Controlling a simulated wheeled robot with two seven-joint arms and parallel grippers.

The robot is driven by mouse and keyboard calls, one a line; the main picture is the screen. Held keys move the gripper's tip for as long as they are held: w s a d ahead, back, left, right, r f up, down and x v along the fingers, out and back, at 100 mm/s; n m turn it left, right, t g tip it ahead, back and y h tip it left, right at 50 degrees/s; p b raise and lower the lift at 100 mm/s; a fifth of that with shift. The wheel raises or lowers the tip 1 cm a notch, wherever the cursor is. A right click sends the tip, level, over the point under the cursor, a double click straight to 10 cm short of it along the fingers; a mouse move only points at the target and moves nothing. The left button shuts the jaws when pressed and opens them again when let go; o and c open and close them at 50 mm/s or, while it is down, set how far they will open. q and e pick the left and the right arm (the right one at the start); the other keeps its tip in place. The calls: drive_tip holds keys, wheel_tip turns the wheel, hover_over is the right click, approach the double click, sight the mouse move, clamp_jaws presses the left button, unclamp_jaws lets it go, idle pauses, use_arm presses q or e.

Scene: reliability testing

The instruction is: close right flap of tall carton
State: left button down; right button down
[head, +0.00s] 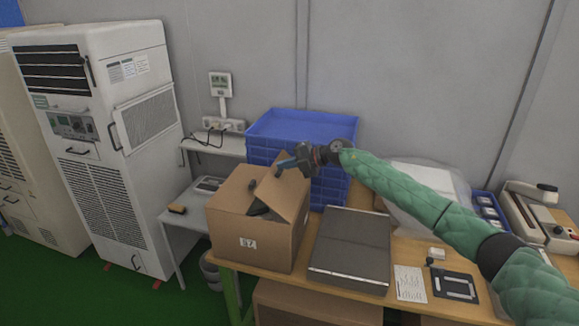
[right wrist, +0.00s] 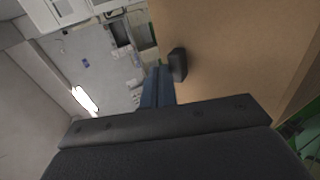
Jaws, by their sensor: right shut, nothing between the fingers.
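The tall carton (head: 258,236) is an open brown box with a label on its front, standing at the table's left end. Its right flap (head: 287,198) stands up and leans inward over the opening. My right gripper (head: 281,168) is shut and empty, at the upper edge of that flap; I cannot tell if it touches. In the right wrist view, the blue finger and dark fingertip (right wrist: 176,66) are beside a broad cardboard surface (right wrist: 235,50). A dark item (head: 257,206) shows partly inside the carton. My left gripper is not in view.
A blue crate (head: 300,127) stands right behind the carton. A dark flat panel (head: 350,248) lies to its right on the wooden table. A grey side table (head: 185,218) and a white cabinet (head: 105,130) are at the left. A plastic-wrapped item (head: 425,180) is behind my right arm.

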sight(273, 170)
drive_tip(key=shift+w+a+f, duration=0.15)
drive_tip(key=shift+a+f, duration=0.2)
drive_tip(key=shift+a, duration=0.3)
drive_tip(key=shift+w+a, duration=0.1)
drive_tip(key=shift+a, duration=0.2)
drive_tip(key=a+f+h, duration=0.2)
drive_tip(key=h, duration=0.1)
drive_tip(key=shift+w+f+g, duration=0.2)
drive_tip(key=shift+w+g, duration=0.1)
drive_tip(key=shift+a+f, duration=0.25)
drive_tip(key=shift+f, duration=0.2)
drive_tip(key=shift+w+a+f+b, duration=0.1)
drive_tip(key=shift+a+f+b, duration=0.3)
drive_tip(key=shift+f, duration=0.15)
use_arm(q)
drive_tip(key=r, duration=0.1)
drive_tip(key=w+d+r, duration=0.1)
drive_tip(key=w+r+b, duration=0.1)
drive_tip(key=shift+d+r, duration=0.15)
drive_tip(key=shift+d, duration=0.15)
use_arm(e)
drive_tip(key=shift+w+a+f, duration=0.1)
drive_tip(key=shift+a+f, duration=0.25)
drive_tip(key=shift+f, duration=0.3)
